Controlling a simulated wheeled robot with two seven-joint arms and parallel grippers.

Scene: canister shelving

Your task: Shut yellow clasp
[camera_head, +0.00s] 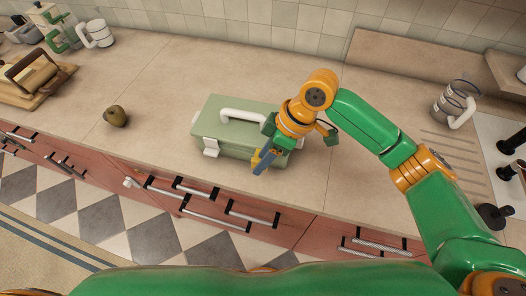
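A pale green box (222,130) with a white handle (243,116) on its lid stands on the counter, lid down. A white clasp (210,147) is on the left of its front face. The yellow clasp (256,155) shows at the right of the front, partly hidden by my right gripper. My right gripper (265,161) points down against or just in front of that clasp; I cannot tell whether it touches. Its finger opening is too small and overlapped to read. I cannot tell whether the clasp is open or shut. My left gripper is not in view.
A brown round fruit (116,116) sits left of the box. A wooden board (36,86), white mug (97,34) and several containers stand at far left. A mug (455,104) stands right, near the stove. The counter around the box is clear; red drawers lie below.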

